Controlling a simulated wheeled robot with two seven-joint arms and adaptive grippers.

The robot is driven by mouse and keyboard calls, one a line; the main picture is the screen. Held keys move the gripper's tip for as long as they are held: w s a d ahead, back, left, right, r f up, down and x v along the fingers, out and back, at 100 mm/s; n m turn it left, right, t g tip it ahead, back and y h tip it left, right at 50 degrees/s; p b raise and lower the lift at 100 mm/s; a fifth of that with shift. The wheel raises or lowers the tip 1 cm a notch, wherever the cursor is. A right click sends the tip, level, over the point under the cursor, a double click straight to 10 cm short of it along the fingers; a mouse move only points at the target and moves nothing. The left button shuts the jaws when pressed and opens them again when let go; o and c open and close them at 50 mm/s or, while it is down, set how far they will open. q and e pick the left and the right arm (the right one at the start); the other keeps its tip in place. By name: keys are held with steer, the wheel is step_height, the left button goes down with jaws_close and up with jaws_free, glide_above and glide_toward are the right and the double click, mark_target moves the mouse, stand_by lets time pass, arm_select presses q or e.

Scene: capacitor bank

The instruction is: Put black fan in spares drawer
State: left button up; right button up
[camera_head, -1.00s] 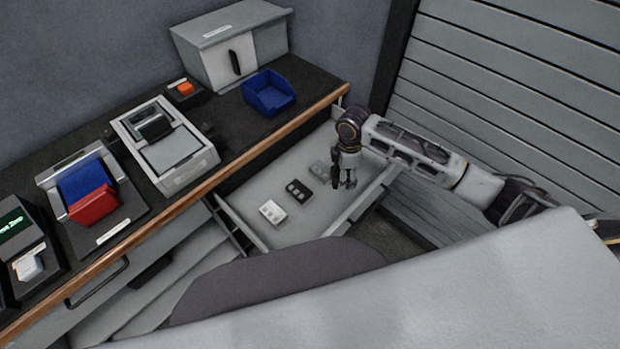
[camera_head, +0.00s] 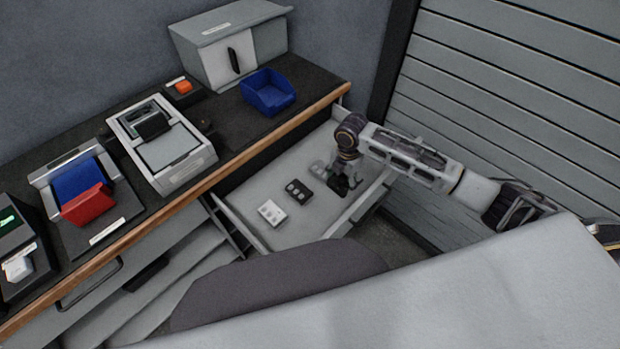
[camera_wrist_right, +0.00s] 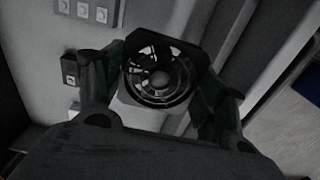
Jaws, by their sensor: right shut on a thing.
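The black fan (camera_wrist_right: 158,75) is square-framed with a round grille. In the right wrist view it sits between the fingers of my right gripper (camera_wrist_right: 160,90), which is shut on it. In the head view my right gripper (camera_head: 342,184) is over the right part of the open spares drawer (camera_head: 312,224), and the fan is too small and dark there to make out clearly. I cannot tell whether the fan touches the drawer floor. My left gripper is not in view.
The drawer holds a white block (camera_head: 271,212), a black block (camera_head: 298,191) and a grey block (camera_head: 319,169). The drawer's front wall (camera_head: 370,198) is close to my right gripper. A blue bin (camera_head: 268,92) stands on the bench above. The near drawer floor is clear.

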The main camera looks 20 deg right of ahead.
steer(key=shift+f, duration=0.5)
glide_above(339, 200)
step_height(339, 200, down, 4)
steer(key=shift+f+b, duration=0.15)
steer(key=shift+b, duration=0.15)
steer(key=shift+w+f, duration=0.1)
steer(key=shift+f, duration=1)
step_height(339, 200, down, 2)
steer(key=shift+f, duration=0.4)
steer(key=o, duration=0.8)
steer(key=shift+c, duration=0.2)
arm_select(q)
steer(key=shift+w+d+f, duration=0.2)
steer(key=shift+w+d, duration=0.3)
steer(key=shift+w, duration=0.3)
